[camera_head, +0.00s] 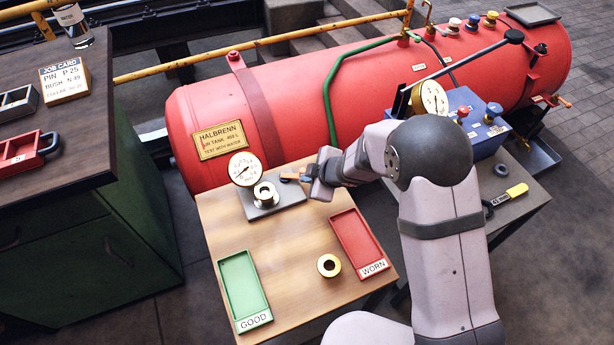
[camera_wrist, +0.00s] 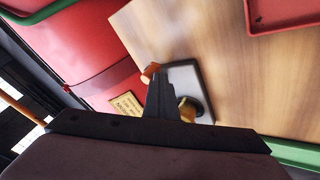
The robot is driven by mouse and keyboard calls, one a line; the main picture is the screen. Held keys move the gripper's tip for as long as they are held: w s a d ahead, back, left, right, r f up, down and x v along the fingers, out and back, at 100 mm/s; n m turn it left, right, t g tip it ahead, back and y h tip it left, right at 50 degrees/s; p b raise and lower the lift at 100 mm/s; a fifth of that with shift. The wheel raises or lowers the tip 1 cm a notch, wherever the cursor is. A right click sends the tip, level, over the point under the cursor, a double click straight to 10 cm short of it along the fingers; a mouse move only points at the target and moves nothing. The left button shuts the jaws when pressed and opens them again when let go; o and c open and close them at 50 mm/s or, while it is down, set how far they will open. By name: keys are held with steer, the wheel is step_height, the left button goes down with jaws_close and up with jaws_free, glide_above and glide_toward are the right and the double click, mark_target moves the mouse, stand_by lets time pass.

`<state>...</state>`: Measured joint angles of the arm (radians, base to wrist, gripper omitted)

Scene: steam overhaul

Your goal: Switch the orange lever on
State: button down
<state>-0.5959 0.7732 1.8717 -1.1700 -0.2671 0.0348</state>
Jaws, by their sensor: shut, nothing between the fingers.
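The orange lever (camera_head: 289,176) sticks out at the right of a brass valve fitting (camera_head: 265,193) on a grey plate (camera_head: 290,194) at the back of the wooden table. My gripper (camera_head: 308,179) is shut and empty, with its tips right beside the lever's end. I cannot tell whether they touch it. In the wrist view the orange lever end (camera_wrist: 150,71) shows just beyond the fingertips (camera_wrist: 158,78), and the fingers hide the rest of the lever. Part of the brass fitting (camera_wrist: 188,109) shows beside the fingers. A round gauge (camera_head: 245,168) stands behind the fitting.
A green GOOD tray (camera_head: 243,285), a red WORN tray (camera_head: 357,244) and a brass ring (camera_head: 329,265) lie nearer on the table. A red tank (camera_head: 290,85) blocks the space behind. A blue box (camera_head: 487,140) with a gauge stands at right. The table's middle is clear.

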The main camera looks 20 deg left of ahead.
steer(key=shift+w+d+r, duration=0.1)
steer(key=shift+w+d, duration=0.05)
steer(key=shift+d, duration=0.05)
steer(key=shift+r, duration=0.15)
steer(key=p+v, duration=0.5)
steer(key=v, duration=0.4)
steer(key=shift+d+r, duration=0.2)
steer(key=shift+d, duration=0.05)
